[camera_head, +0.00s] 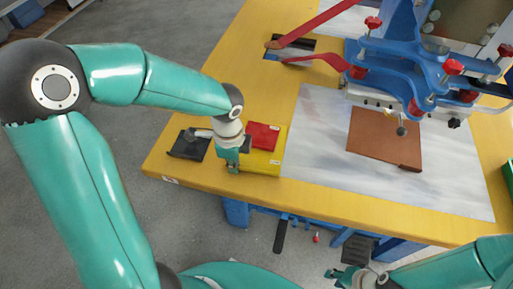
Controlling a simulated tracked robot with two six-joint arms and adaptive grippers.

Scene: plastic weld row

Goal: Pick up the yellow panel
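My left gripper (232,168) points down at the left side of the yellow panel and hides part of that edge. Its fingers are too small and overlapped to show whether they are open or shut, or whether they touch the panel. My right gripper (343,277) is low in front of the table, away from the panels; its finger opening is not clear.
A black panel (187,148) lies left of my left gripper. A brown panel (384,138) lies on a grey-white sheet (318,150) to the right. A blue clamp machine (400,65) with red knobs and red handles (320,22) stands at the back right.

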